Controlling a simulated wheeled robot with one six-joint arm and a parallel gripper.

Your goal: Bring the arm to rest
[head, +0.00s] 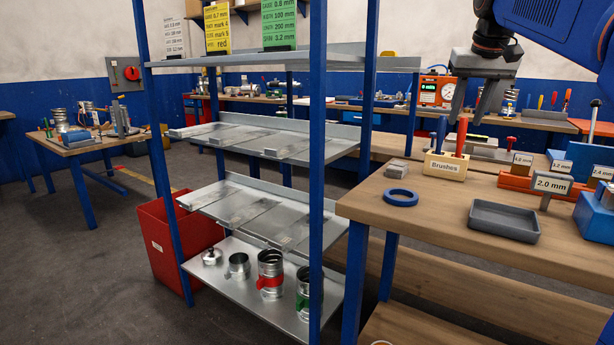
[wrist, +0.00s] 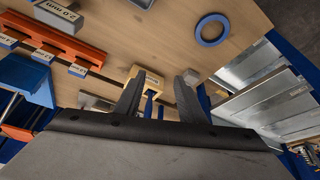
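My arm (head: 552,22) reaches in from the upper right of the head view and hangs over the wooden workbench (head: 440,215). My gripper (head: 470,112) points down above the bench, near the Brushes block (head: 446,166). In the wrist view the two fingers of my gripper (wrist: 160,84) stand apart with nothing held between them. The Brushes block (wrist: 149,78) shows beyond the fingers, apart from them as far as I can tell.
A blue ring (head: 400,197) and a grey tray (head: 504,220) lie on the bench. A 2.0 mm sign (head: 551,183) stands at the right. A metal shelf rack (head: 318,190) with blue posts stands left of the bench; duct pieces (head: 270,274) sit on its bottom shelf.

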